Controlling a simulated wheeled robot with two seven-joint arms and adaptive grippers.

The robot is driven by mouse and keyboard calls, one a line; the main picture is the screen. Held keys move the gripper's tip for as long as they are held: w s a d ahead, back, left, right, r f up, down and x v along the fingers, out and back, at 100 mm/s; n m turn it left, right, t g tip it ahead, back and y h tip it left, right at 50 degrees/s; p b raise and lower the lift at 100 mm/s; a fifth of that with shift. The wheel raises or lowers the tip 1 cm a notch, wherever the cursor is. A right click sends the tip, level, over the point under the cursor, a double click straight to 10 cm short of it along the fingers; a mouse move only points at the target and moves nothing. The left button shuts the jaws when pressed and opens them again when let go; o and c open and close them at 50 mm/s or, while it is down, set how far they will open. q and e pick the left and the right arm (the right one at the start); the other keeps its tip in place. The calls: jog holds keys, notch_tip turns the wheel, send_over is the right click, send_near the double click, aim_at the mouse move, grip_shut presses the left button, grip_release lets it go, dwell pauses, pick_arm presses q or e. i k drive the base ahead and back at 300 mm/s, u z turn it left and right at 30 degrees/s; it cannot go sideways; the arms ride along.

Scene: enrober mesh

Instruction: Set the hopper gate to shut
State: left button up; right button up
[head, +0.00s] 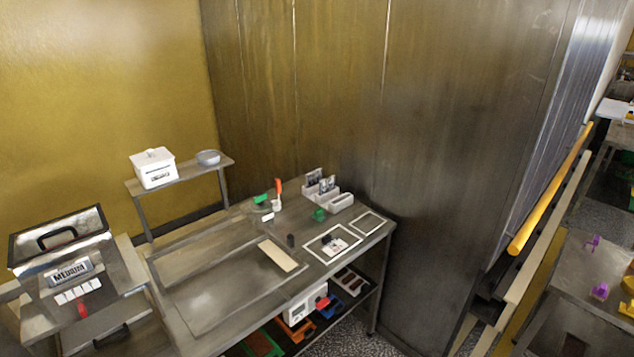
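A steel machine with a dark-rimmed, handled lid (58,238) stands at the far left; it looks like the hopper. A plate on its front (70,273) reads "MEDIUM". Below the plate is a row of small white labels (77,292), too small to read. A small red lever or pointer (83,311) sits just below this row, near its middle; it may be the gate control, but I cannot tell its setting. A black handle (111,336) is on the panel lower down. Neither of my grippers is in view.
A steel table (215,290) stands right of the machine, with a pale board (278,255), a white divided holder (340,202) and small green pieces. A raised shelf (190,178) holds a white box (153,169) and a grey bowl (208,158). A tall metal wall (440,150) bounds the right.

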aim_at(81, 305)
jog(key=u, duration=1.75)
